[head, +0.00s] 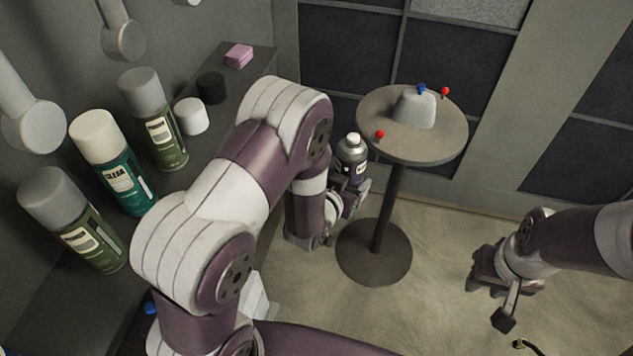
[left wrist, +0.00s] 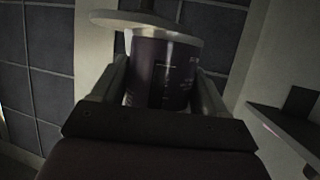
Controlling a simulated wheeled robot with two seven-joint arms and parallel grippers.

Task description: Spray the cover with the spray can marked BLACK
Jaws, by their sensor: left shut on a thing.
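The pale grey cover (head: 415,108) stands on a small round pedestal table (head: 395,148). My left gripper (head: 350,188) is shut on a dark spray can (head: 351,170), upright with its cap off and a small red-and-white nozzle on top. The can is just left of the tabletop, apart from the cover. In the left wrist view the can (left wrist: 162,72) sits between both fingers; its label is too dim to read. My right gripper (head: 503,280) hangs low at the right, away from the table; its finger opening is unclear.
Several capped spray cans, one teal (head: 122,178), stand on the left shelf. A white cap (head: 191,116), a black cap (head: 210,87) and pink sponges (head: 238,55) lie farther back. Red pins (head: 379,134) and a blue pin (head: 421,89) show around the cover.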

